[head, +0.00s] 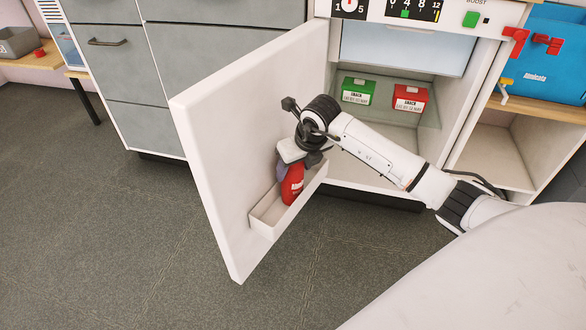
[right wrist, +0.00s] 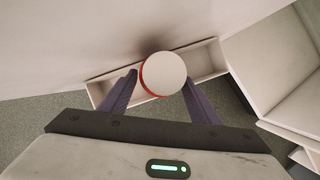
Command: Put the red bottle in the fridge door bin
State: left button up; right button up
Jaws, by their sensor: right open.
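The red bottle (head: 292,184) stands in the white door bin (head: 264,222) on the inside of the open fridge door (head: 250,110). In the right wrist view its white cap (right wrist: 163,74) shows from above, with a red edge, over the bin (right wrist: 206,61). My right gripper (head: 292,165) is open, its fingers pointing down around the upper part of the bottle. In the right wrist view the two purple fingers (right wrist: 160,92) are on either side of the cap with gaps visible. The bottle's base is hidden by the bin wall. My left gripper is not in view.
The fridge shelf holds a green snack box (head: 357,90) and a red snack box (head: 410,98). Grey drawers (head: 110,60) stand behind the door. A blue bag (head: 545,60) sits at the right. The floor left of the door is clear.

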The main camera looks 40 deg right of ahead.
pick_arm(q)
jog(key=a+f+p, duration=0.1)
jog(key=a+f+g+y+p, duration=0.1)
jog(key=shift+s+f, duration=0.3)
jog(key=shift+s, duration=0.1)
pick_arm(e)
jog(key=v, duration=0.8)
